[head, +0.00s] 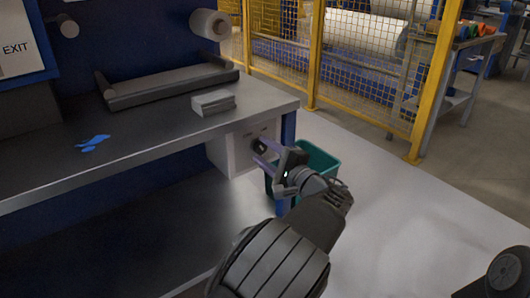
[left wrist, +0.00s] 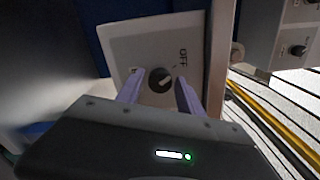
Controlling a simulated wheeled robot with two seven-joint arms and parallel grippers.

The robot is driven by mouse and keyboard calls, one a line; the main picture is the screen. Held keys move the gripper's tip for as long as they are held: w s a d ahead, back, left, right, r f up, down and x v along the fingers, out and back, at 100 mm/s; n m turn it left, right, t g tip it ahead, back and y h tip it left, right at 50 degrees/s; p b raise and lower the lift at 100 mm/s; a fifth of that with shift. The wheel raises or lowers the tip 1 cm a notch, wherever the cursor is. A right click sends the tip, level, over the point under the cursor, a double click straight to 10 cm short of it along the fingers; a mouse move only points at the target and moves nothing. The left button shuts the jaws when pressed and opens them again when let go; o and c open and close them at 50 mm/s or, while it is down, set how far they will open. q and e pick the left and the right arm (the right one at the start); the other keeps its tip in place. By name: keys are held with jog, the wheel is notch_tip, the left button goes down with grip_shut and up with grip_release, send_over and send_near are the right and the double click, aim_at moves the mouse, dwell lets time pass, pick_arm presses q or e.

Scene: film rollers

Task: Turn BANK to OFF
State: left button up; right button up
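The BANK knob is a dark round knob (left wrist: 160,80) on a pale panel (left wrist: 120,42) with an OFF label to its upper right. A lighter ridge on the knob slants, and I cannot tell which end points. Another label at its left is mostly hidden by a finger. In the head view the panel (head: 235,150) hangs under the bench's right end. My left gripper (head: 262,153) is at the knob with its purple fingers apart. In the left wrist view the fingers (left wrist: 159,93) stand either side of the knob, with gaps visible. My right gripper is out of view.
The metal bench (head: 150,133) carries a grey stack (head: 213,102), a roller cradle (head: 170,85) and a blue scrap (head: 92,143). A teal bin (head: 318,160) stands behind my left gripper. A yellow mesh fence (head: 313,55) is beyond.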

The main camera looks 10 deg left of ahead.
pick_arm(q)
jog(key=shift+o, duration=0.9)
jog(key=shift+d, duration=0.1)
jog(key=p+v, duration=0.2)
jog(key=v, duration=0.5)
jog(key=shift+s+d, duration=0.2)
jog(key=shift+s, duration=0.05)
